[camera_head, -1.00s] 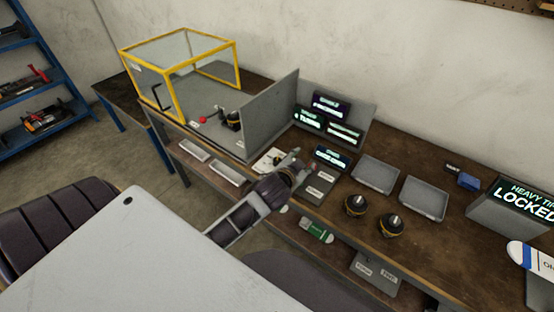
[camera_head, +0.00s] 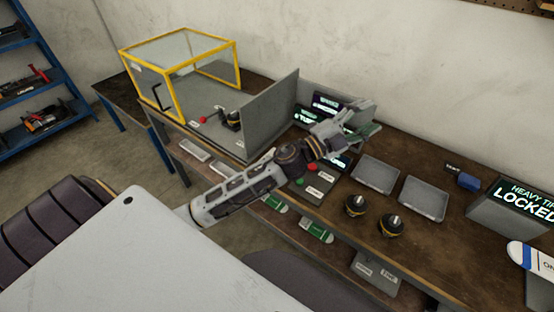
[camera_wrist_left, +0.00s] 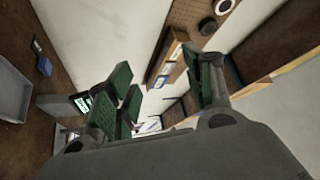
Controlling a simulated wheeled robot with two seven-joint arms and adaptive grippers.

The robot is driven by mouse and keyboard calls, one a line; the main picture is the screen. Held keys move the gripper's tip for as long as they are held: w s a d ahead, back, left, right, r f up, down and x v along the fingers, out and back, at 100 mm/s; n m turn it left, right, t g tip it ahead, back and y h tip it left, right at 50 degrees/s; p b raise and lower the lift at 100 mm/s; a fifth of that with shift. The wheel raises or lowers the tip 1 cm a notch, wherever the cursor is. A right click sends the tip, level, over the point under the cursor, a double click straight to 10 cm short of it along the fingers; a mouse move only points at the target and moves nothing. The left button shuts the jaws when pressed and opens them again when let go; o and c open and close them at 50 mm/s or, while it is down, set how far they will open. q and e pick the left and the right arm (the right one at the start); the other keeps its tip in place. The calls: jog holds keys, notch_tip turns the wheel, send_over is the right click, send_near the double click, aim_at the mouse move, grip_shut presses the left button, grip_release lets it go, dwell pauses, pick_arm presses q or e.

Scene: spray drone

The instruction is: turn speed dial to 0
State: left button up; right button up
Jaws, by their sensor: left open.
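Two round black knobs with yellowish rims and pale tops stand on the bench, a left knob (camera_head: 356,205) and a right knob (camera_head: 391,222). They look like dials, but I can read no label that tells which is the speed dial. My right gripper is not in view.
A control box with a red button (camera_head: 312,167) and a green button (camera_head: 299,181) lies below my left arm. Two grey trays (camera_head: 354,181) (camera_head: 401,207) lie near the knobs. A lit box (camera_head: 500,222) reading "LOCKED" stands right. A yellow-framed enclosure (camera_head: 177,95) stands left.

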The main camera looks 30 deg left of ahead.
pick_arm(q)
jog(key=s+d+f+m+g+h, duration=0.2)
jog(key=s+d+m+g+h, duration=0.35)
jog(key=m+g, duration=0.6)
jog(key=w+a+f+m+g+y, duration=0.1)
jog(key=a+f+m+g+y, duration=0.2)
jog(key=f+m+g+y, duration=0.45)
jog(key=a+f+n+y, duration=0.1)
jog(key=a+y, duration=0.2)
jog(key=a, duration=0.6)
jog(key=w+a+f+n+y, duration=0.1)
jog(key=a+f+y, duration=0.1)
jog(key=a, duration=0.7)
jog(key=a+f+y, duration=0.1)
jog(key=a+y, duration=0.3)
jog(key=a, duration=0.5)
jog(key=shift+w+f+n+t+y, duration=0.2)
jog(key=shift+f+n+t+y, duration=0.15)
jog(key=shift+n+t+y, duration=0.05)
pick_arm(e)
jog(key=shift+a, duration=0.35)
pick_arm(q)
jog(key=shift+a+f, duration=0.1)
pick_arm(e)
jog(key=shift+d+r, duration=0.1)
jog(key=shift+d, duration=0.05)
